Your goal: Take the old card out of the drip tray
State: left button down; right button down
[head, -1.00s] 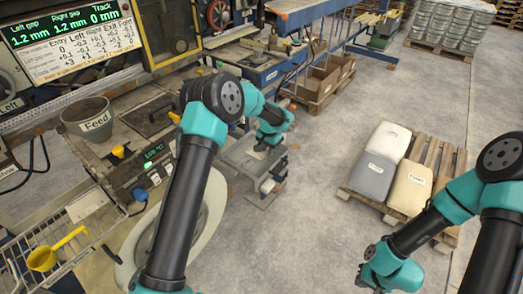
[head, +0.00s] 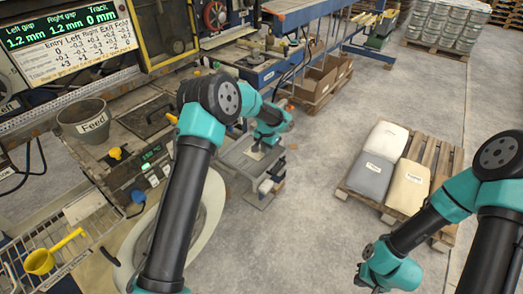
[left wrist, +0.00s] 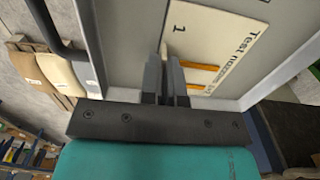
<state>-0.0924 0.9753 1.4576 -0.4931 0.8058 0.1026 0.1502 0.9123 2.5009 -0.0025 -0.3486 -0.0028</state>
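The old card (left wrist: 212,42) is pale, with printed "Test" lettering, a "1" and orange strips. It lies flat in the grey drip tray (head: 236,162), and a small pale part of it shows in the head view (head: 257,149). My left gripper (head: 259,145) is low over the tray. In the left wrist view its two fingers (left wrist: 166,60) are close together at the card's left edge, with a narrow gap between them. Whether they pinch the card is unclear. My right gripper (head: 368,280) is at the lower right, far from the tray, and its fingers are barely visible.
A pallet (head: 437,160) with several labelled sacks stands on the floor to the right. A "Feed" bucket (head: 88,120) and a yellow scoop (head: 40,261) are at the left. Cardboard boxes (head: 318,80) sit behind the tray. The floor between tray and pallet is clear.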

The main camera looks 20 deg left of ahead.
pick_arm(q)
jog(key=shift+r, duration=0.5)
notch_tip(320, 180, up, 3)
jog(key=shift+f, duration=0.1)
jog(key=s+d+r, duration=0.1)
jog(key=s+d, duration=0.3)
jog(key=s, duration=1.1)
jog(key=shift+s+d, duration=0.15)
jog(key=shift+s, duration=0.05)
jog(key=shift+r, duration=0.15)
